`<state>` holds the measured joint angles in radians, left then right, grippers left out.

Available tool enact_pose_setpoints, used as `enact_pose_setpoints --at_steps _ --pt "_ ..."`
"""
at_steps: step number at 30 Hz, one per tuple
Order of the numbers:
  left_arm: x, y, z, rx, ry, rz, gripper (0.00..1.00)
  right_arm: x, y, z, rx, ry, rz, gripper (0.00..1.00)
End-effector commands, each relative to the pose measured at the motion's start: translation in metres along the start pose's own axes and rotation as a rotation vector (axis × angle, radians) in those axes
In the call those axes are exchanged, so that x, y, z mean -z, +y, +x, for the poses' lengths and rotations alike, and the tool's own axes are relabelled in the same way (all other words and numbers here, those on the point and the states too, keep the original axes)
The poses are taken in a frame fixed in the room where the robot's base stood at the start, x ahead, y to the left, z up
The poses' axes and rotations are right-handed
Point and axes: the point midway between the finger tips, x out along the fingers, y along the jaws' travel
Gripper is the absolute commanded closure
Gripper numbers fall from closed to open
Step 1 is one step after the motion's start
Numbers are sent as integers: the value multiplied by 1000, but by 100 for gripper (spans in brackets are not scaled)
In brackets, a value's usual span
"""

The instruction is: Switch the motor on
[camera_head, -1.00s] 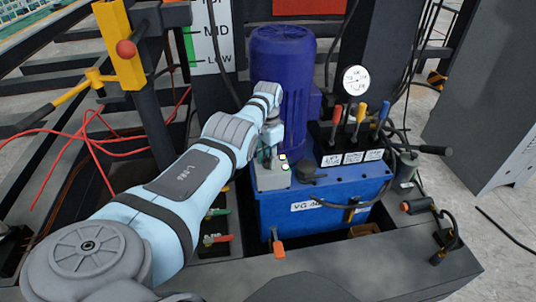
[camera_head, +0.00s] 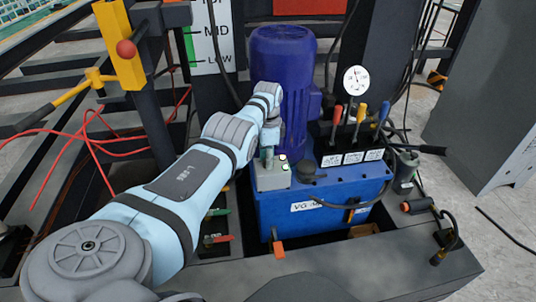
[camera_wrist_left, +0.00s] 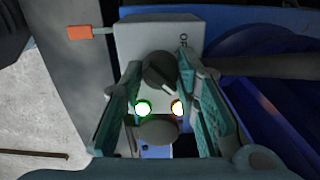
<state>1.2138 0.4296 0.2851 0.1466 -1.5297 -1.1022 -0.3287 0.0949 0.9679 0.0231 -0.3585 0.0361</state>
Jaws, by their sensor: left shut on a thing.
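The blue motor (camera_head: 283,75) stands upright on the blue tank. A grey switch box (camera_head: 272,179) sits at the tank's left front; it also shows in the wrist view (camera_wrist_left: 158,37). Its dark rotary knob (camera_wrist_left: 159,70) is turned at a slant, with a green lamp (camera_wrist_left: 142,108) and a pale yellow-white lamp (camera_wrist_left: 178,107) lit below it. My left gripper (camera_wrist_left: 160,75) has its teal fingers on both sides of the knob and is shut on it. In the head view my left gripper (camera_head: 268,156) is over the box, hiding the knob. My right gripper is out of view.
Red, yellow and blue levers (camera_head: 360,113) and a round gauge (camera_head: 356,80) stand right of the motor. A black cap (camera_head: 306,173) and a hose lie on the tank (camera_head: 320,213). Red cables (camera_head: 90,145) and a yellow-handled bar are at the left.

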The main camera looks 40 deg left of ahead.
Motion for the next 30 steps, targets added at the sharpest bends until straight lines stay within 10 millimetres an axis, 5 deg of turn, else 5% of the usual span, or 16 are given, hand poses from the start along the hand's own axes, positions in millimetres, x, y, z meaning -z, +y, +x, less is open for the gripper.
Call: enact_pose_setpoints --at_steps 8,9,12,23,30 --pt "0 -1 -1 3 1 0 99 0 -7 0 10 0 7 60" --pt "0 -1 -1 3 1 0 67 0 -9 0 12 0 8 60" --pt "0 0 0 2 0 0 51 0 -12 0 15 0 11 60" --pt "0 -1 -4 2 1 -1 51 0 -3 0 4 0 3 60" --pt "1 -2 -52 6 3 0 51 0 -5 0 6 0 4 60"
